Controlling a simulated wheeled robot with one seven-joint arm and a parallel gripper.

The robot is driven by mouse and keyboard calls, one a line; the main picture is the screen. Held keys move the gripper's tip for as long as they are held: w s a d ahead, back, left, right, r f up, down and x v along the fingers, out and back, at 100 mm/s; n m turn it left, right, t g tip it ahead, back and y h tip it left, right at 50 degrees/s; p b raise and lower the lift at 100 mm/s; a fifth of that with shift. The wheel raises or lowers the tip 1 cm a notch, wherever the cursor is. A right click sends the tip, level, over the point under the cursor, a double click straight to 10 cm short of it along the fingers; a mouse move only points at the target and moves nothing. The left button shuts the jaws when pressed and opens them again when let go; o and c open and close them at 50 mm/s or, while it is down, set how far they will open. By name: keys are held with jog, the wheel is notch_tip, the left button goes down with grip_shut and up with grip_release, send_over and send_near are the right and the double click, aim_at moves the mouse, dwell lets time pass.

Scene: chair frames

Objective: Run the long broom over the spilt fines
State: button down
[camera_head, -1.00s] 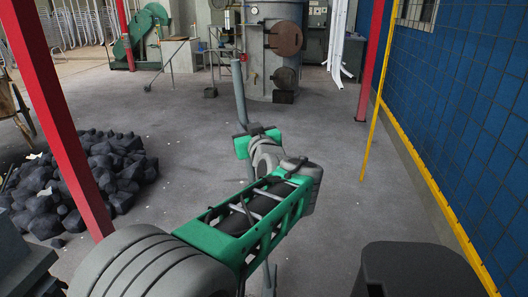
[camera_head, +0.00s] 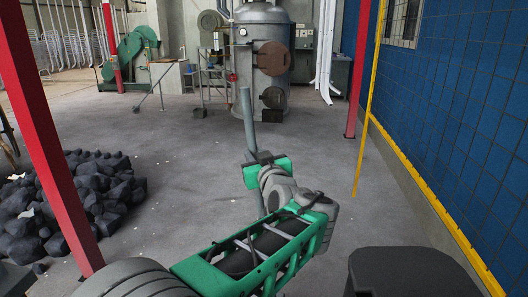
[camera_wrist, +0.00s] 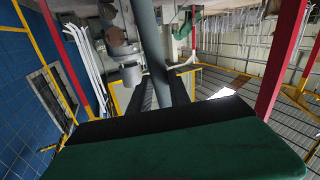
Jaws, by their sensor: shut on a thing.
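My gripper (camera_head: 263,160) is shut on the grey broom handle (camera_head: 246,115), which stands near upright and leans slightly left at its top. In the wrist view the handle (camera_wrist: 149,45) passes between the two dark fingers of my gripper (camera_wrist: 160,88). Below the gripper, a short length of the handle shows beside my arm. The broom's head is hidden behind my arm. I cannot make out the spilt fines clearly; only small pale specks show on the grey floor (camera_head: 185,165).
A heap of dark lumps (camera_head: 70,195) lies at left behind a red post (camera_head: 45,140). A blue tiled wall (camera_head: 460,110) with a yellow rail (camera_head: 420,180) bounds the right. A grey boiler (camera_head: 262,60) stands ahead. The floor between is mostly clear.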

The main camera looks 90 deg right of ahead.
jog(key=w+d+p, duration=0.3)
jog(key=w+p, duration=1.2)
jog(key=w, duration=1.5)
jog(key=s+d+b, duration=0.1)
jog(key=d+b, duration=0.2)
jog(key=d, duration=0.1)
jog(key=s+a+b, duration=0.1)
jog(key=s+b, duration=0.5)
jog(key=s, duration=1)
jog(key=s+a+b, duration=0.2)
jog(key=s+b, duration=0.5)
jog(key=s, duration=0.9)
jog(key=shift+a, duration=0.25)
jog(key=shift+s+d+r, duration=0.1)
jog(key=shift+s, duration=0.1)
jog(key=shift+s+d+m+p, duration=0.3)
jog(key=shift+s+m+p, duration=0.3)
jog(key=shift+s, duration=0.3)
